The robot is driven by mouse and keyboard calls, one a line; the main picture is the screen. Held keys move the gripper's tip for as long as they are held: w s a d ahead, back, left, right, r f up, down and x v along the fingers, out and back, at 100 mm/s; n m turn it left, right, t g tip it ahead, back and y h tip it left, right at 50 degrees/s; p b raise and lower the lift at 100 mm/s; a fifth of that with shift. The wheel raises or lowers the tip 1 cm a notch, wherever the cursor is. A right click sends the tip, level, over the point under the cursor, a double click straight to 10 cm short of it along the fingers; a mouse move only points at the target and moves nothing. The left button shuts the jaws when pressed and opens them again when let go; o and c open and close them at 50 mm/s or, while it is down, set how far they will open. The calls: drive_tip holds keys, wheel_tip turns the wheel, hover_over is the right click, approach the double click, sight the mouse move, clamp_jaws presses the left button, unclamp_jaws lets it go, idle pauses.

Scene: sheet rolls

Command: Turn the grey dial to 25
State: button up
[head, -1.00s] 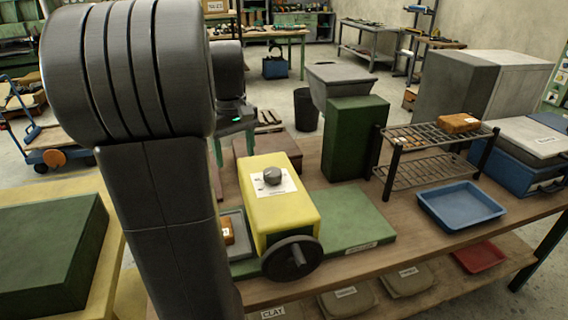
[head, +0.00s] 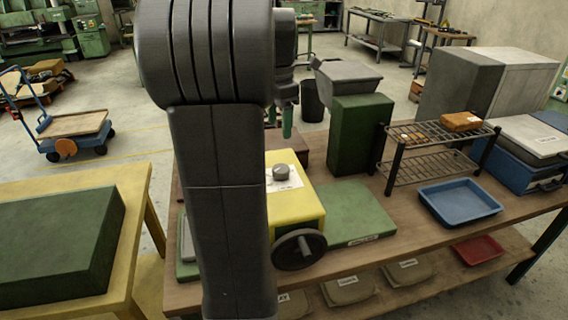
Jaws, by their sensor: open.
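The grey dial (head: 281,172) is a round knob on a white scale plate (head: 293,181) on top of the yellow machine (head: 299,210). The scale marks are too small to read. My gripper (head: 287,122) shows partly beyond my large dark arm, pointing down above and behind the dial, apart from it. It is open and holds nothing that I can see. My arm hides the left part of the yellow machine. A dark handwheel (head: 299,250) is on the machine's front.
The machine stands on a green board on the wooden bench (head: 400,236). To the right are a green block (head: 358,135), a black rack (head: 440,150) and a blue tray (head: 459,203). A yellow table (head: 140,205) with a green box (head: 60,245) stands at left.

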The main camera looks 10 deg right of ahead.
sight(280, 168)
wheel_tip(280, 168, down, 14)
drive_tip(key=shift+r, duration=0.25)
drive_tip(key=shift+c, duration=0.5)
drive_tip(key=c, duration=0.9)
